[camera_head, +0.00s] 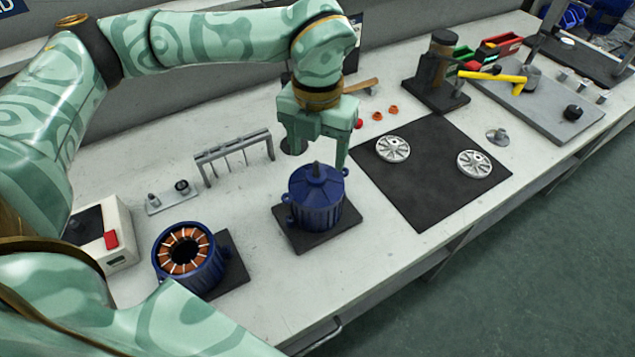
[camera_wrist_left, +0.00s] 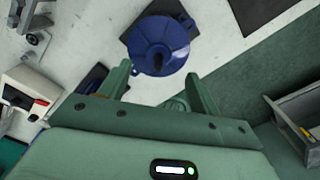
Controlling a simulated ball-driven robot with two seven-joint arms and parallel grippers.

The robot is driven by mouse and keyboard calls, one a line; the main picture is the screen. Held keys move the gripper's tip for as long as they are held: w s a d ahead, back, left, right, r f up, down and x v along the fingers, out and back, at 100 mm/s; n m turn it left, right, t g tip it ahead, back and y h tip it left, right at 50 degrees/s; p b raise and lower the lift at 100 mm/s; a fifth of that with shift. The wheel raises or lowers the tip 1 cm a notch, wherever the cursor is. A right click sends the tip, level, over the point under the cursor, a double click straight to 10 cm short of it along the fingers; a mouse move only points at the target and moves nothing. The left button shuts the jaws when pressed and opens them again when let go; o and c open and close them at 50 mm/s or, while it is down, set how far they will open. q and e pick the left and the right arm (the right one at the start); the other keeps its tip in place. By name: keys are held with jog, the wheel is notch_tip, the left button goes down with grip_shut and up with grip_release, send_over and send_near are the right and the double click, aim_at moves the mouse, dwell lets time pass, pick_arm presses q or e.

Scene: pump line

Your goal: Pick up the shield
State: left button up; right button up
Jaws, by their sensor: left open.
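A blue domed cover with a dark central stub, which looks like the shield (camera_head: 312,184), tops a ribbed blue housing (camera_head: 318,215) on a dark pad. It shows from above in the left wrist view (camera_wrist_left: 150,42). Two silver spoked discs (camera_head: 392,149) lie on the black mat (camera_head: 428,185); I cannot tell whether the task name means one of these. My left gripper (camera_head: 316,155) is open and empty, just above and behind the blue cover. In the wrist view its fingers (camera_wrist_left: 158,76) spread just below the cover. Contact is unclear. My right gripper is not in view.
An open blue housing with copper windings (camera_head: 188,252) stands left. Behind are a grey rack (camera_head: 235,157) and a white box with a red switch (camera_head: 110,240). Table front centre is clear.

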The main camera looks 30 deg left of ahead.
aim_at(316, 163)
pick_arm(q)
notch_tip(316, 163, down, 6)
jog(key=shift+a+r+b, duration=0.1)
jog(key=shift+r+b, duration=0.15)
jog(key=shift+b, duration=0.6)
jog(key=shift+r, duration=0.1)
jog(key=shift+c, duration=0.5)
jog(key=shift+s, duration=0.1)
jog(key=c, duration=1)
